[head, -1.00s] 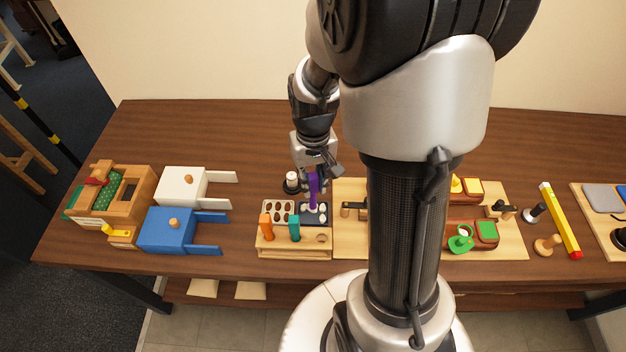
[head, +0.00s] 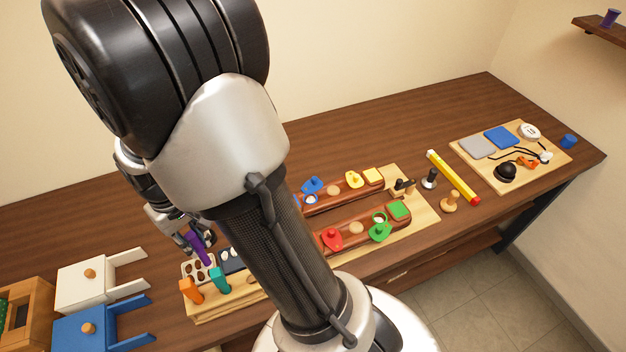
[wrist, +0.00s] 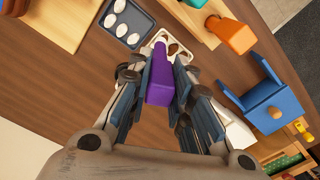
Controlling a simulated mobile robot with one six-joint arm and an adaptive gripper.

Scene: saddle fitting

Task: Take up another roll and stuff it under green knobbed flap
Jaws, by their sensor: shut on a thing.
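My gripper (wrist: 155,88) is shut on an upright-held purple tool (wrist: 160,80), whose pale tip (wrist: 160,42) points away from the wrist; I cannot tell whether the tip holds a roll. In the head view the purple tool (head: 199,247) shows beside the trays, partly behind my arm. A dark tray (wrist: 146,32) holds several white rolls (wrist: 121,30). A pale tray (wrist: 190,58) with brown lumps lies beyond the tool's tip. The green knobbed flap (head: 380,233) is on the near reddish-brown bar, beside a round white-centred opening (head: 379,218).
A red knobbed flap (head: 332,238) is on the same bar; blue (head: 312,185) and yellow (head: 354,179) flaps are on the far one. Orange (head: 191,290) and teal (head: 220,279) handles stand by the trays. White (head: 86,281) and blue (head: 88,328) blocks lie left.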

